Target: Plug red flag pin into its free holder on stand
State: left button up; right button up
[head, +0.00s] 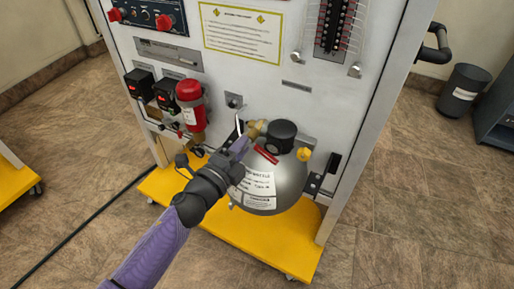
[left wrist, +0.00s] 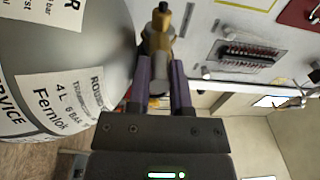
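A small red flag-like strip (head: 265,155) shows against the grey cylinder (head: 283,180), below its black cap; I cannot tell whether it is the flag of the pin. No pin shaft or free holder can be made out. My left gripper (head: 243,143) is at the upper left of the cylinder, close to a brass fitting (head: 256,128). In the left wrist view my left gripper (left wrist: 160,66) has its two purple fingers apart, with the brass fitting (left wrist: 158,38) at and beyond the tips. No pin shows between the fingers. My right gripper is not in view.
A white panel stand (head: 295,105) on a yellow base (head: 250,240) holds the cylinder. A red canister (head: 190,106) and black gauge boxes (head: 139,84) are left of the gripper. A flowmeter block (head: 334,28) is above right.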

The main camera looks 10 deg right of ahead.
pick_arm(q)
grip_shut()
jog(key=shift+s+a, duration=0.1)
jog(key=shift+s, duration=0.05)
jog(key=shift+p+v, duration=0.6)
jog(key=shift+v, duration=0.35)
jog(key=p+v, duration=0.1)
jog(key=v, duration=0.3)
jog(key=shift+s, duration=0.15)
jog(key=shift+r, duration=0.1)
